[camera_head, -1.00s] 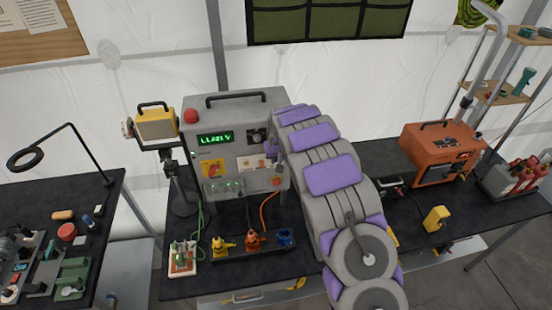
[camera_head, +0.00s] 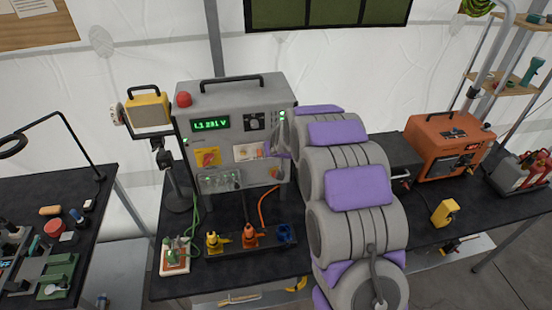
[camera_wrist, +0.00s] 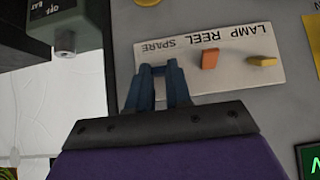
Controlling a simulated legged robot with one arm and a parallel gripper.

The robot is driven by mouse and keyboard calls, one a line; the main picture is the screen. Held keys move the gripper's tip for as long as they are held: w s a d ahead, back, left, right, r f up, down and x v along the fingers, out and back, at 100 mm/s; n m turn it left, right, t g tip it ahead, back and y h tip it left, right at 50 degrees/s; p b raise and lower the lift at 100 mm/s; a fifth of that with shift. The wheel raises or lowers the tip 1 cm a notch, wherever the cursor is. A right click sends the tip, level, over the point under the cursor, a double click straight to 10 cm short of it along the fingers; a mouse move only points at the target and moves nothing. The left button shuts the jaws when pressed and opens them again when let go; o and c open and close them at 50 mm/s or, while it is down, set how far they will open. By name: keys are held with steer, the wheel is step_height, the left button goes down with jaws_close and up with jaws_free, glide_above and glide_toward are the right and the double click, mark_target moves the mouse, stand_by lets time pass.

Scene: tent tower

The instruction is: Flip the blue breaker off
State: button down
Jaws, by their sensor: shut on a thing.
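The grey power box (camera_head: 235,140) stands on the left of the black table. Its white breaker label (camera_wrist: 245,72) reads LAMP, REEL, SPARE, upside down in the wrist view. A yellow breaker (camera_wrist: 262,61) and an orange breaker (camera_wrist: 209,59) sit on it. In the head view my arm covers the panel's right edge.
Yellow (camera_head: 215,242), orange (camera_head: 250,238) and blue (camera_head: 284,233) plugs sit in a strip below the box. A red knob (camera_head: 183,99) tops it. A yellow lamp (camera_head: 148,109) stands left, an orange unit (camera_head: 445,145) right.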

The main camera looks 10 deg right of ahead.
steer(key=t+b, duration=0.1)
steer(key=b, duration=0.2)
steer(key=f+t+b, duration=0.1)
steer(key=t+b, duration=0.1)
steer(key=b, duration=0.1)
steer(key=f+t+b, duration=0.1)
steer(key=t+b, duration=0.1)
steer(key=b, duration=0.2)
steer(key=shift+s+f, duration=0.2)
steer(key=shift+s, duration=0.1)
steer(key=shift+t, duration=0.4)
steer(key=c, duration=1)
jaws_free()
steer(key=shift+r, duration=0.15)
steer(key=shift+c, duration=0.2)
